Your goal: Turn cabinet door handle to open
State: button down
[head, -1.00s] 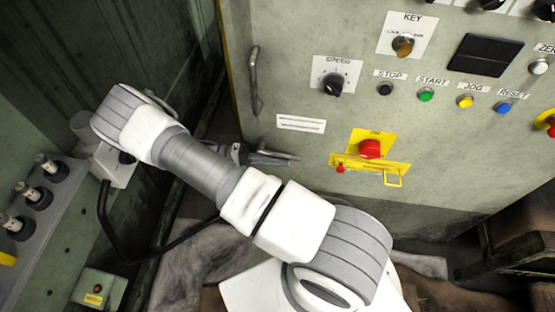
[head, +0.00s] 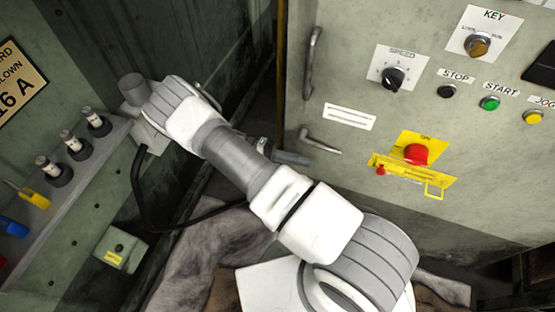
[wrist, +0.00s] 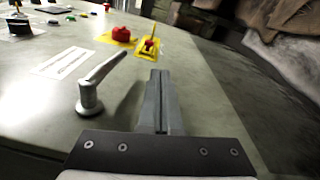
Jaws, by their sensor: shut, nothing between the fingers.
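The cabinet door (head: 365,160) is a pale green panel, and it looks closed. Its grey metal lever handle (head: 322,142) is low at the panel's left side, sloping down to the right in the head view. In the wrist view the lever (wrist: 103,75) stands left of my fingers, its round pivot nearer the camera and its free end pointing away. My gripper (wrist: 161,78) is shut and empty, beside the lever with a visible gap. In the head view my gripper (head: 292,158) is just below and left of the lever, partly hidden by my arm.
A vertical pull handle (head: 312,62) is above the lever.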

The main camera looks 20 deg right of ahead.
jog(key=w+a+f, duration=0.1)
jog(key=w+a, duration=0.2)
jog(key=a, duration=0.2)
jog(key=shift+w+a+f, duration=0.15)
jog(key=shift+a+f, duration=0.05)
jog(key=shift+f, duration=0.15)
dwell(0.3)
notch_tip(320, 180, up, 22)
jog(key=n+t+y, duration=0.1)
jog(key=t+y, duration=0.3)
jog(key=y, duration=0.7)
jog(key=s+r+n+t+y, duration=0.3)
jog(key=s+r+t+y, duration=0.1)
jog(key=s+r+t, duration=0.85)
notch_tip(320, 180, up, 26)
jog(key=g+p, duration=0.1)
jog(key=p, duration=2.2)
jog(key=shift+s+d+f+p, duration=0.25)
jog(key=shift+s+d+p, duration=0.05)
jog(key=shift+d+p, duration=0.15)
jog(key=shift+d, duration=0.1)
